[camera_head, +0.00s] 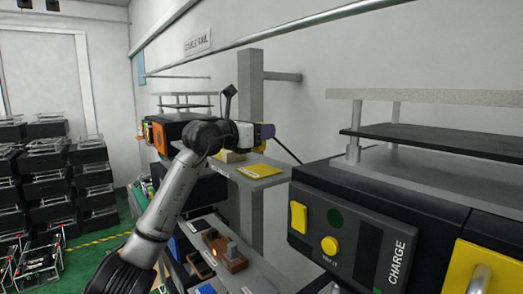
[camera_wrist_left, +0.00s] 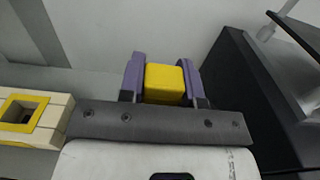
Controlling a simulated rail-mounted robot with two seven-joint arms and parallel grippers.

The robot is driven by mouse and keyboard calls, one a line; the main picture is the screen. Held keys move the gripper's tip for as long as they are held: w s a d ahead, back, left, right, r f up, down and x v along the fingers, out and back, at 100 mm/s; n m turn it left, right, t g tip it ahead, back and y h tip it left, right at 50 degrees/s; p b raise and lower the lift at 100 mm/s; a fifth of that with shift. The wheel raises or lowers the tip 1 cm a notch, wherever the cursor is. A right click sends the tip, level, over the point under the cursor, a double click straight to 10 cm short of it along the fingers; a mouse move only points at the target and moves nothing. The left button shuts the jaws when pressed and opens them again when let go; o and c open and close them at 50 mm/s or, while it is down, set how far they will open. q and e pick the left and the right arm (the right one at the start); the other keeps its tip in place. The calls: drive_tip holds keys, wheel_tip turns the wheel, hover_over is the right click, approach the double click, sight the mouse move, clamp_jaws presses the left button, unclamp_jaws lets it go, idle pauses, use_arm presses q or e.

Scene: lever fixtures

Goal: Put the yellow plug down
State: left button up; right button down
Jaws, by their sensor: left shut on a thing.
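My left gripper (camera_head: 264,133) reaches in over a small grey shelf in the head view. In the left wrist view, its two purple fingers (camera_wrist_left: 164,80) are shut on the yellow plug (camera_wrist_left: 165,84), one on each side. In the head view, the fingers and arm mostly hide the plug. A yellow pad (camera_head: 260,170) lies on the grey shelf (camera_head: 272,181), below and apart from the gripper. My right gripper is not in view.
A beige block with a yellow-rimmed square opening (camera_wrist_left: 22,116) is at the left in the wrist view. The dark CHARGE panel (camera_head: 345,238) stands at the right in the head view. A grey post (camera_head: 250,90) rises behind the gripper. A lower shelf holds a brown fixture (camera_head: 225,252).

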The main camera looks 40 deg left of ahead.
sight(255, 150)
use_arm(q)
drive_tip(key=shift+f+p, duration=0.3)
drive_tip(key=shift+f, duration=2)
drive_tip(key=shift+f, duration=0.15)
drive_tip(key=o, duration=0.9)
